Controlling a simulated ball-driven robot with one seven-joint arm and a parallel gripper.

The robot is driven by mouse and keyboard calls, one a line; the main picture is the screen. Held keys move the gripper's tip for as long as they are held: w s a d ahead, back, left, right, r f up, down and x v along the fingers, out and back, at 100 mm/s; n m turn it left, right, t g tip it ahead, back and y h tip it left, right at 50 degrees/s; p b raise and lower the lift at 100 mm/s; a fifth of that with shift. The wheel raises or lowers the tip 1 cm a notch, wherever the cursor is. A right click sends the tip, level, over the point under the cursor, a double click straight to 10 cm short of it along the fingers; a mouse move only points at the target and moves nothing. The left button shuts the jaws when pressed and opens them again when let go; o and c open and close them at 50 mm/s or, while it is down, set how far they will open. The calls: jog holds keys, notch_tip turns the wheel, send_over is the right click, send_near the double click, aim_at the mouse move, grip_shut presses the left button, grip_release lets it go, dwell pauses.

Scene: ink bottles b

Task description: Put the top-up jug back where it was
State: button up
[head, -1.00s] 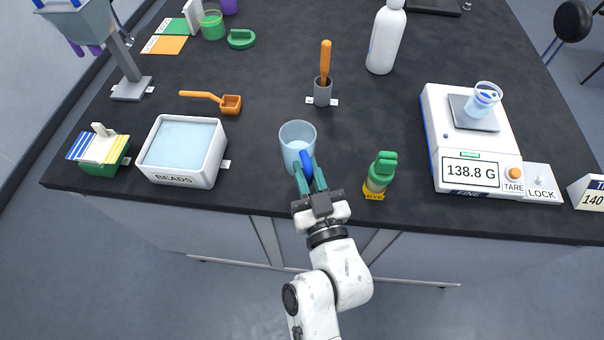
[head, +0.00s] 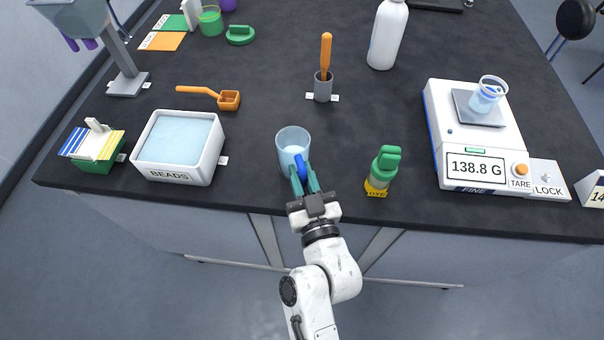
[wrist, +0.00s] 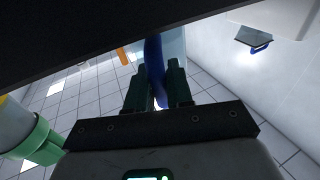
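The top-up jug (head: 291,139) is a clear, light blue cup with a blue handle (head: 300,167). It is upright near the table's front edge, in the middle of the head view. My gripper (head: 304,181) reaches it from the front, with its teal fingers closed on the handle. In the wrist view the blue handle (wrist: 154,62) shows between the two dark fingers (wrist: 155,92), and the pale jug wall (wrist: 174,45) shows behind it. I cannot tell whether the jug's base touches the table.
A green-capped dye bottle (head: 382,170) stands just right of my gripper. A white bead tub (head: 207,165) is at the left, an orange scoop (head: 228,100) behind it. A grey holder (head: 323,90) with an orange-handled tool is behind the jug. A scale (head: 435,125) with a cup is at right.

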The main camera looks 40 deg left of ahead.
jog(key=o, duration=0.4)
jog(key=shift+o, duration=0.2)
jog(key=shift+r, duration=0.15)
jog(key=b+v, duration=0.5)
jog(key=v, duration=0.7)
